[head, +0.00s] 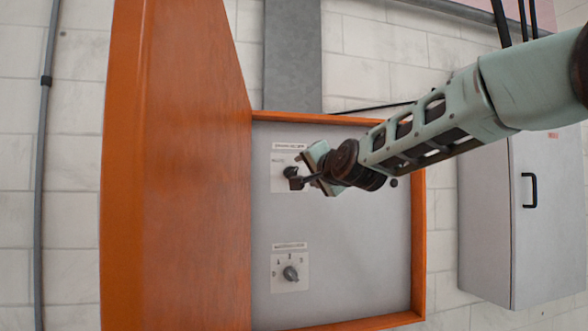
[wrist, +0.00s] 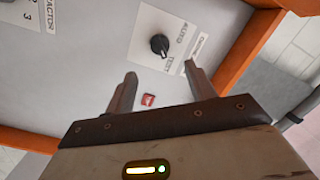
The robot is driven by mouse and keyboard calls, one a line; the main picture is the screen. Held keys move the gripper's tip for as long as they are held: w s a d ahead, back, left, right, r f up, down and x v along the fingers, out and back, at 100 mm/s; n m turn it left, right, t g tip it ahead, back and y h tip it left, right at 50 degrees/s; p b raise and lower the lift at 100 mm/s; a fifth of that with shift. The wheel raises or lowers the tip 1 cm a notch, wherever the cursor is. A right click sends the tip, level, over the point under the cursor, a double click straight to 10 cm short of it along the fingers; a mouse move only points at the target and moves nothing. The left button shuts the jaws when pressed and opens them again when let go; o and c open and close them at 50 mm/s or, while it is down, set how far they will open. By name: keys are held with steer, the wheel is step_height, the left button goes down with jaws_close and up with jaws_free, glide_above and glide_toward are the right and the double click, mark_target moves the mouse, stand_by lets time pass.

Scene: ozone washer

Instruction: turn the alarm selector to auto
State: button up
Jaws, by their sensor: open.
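The alarm selector is a black knob on a white plate, in the upper part of the grey panel; it shows in the wrist view (wrist: 159,44). In the head view my gripper largely covers the knob. My gripper (head: 300,174) is close in front of the plate. In the wrist view its two fingers (wrist: 160,73) are apart with nothing between them, and the knob lies just beyond their tips. I cannot see any contact.
A second rotary selector (head: 290,273) with numbered positions sits lower on the panel (head: 345,255). An orange frame (head: 418,255) edges the panel, and a wide orange door (head: 180,180) stands open at left. A small red part (wrist: 148,100) shows near one finger. A grey cabinet (head: 485,240) is at right.

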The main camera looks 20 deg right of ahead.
mark_target(295, 172)
steer(key=w+p, duration=0.1)
steer(key=w, duration=0.2)
steer(key=w+p, duration=0.1)
steer(key=w, duration=0.2)
steer(key=w+a+p, duration=0.1)
steer(key=w+p, duration=0.1)
steer(key=w, duration=0.1)
steer(key=shift+w, duration=0.4)
steer(key=c, duration=1)
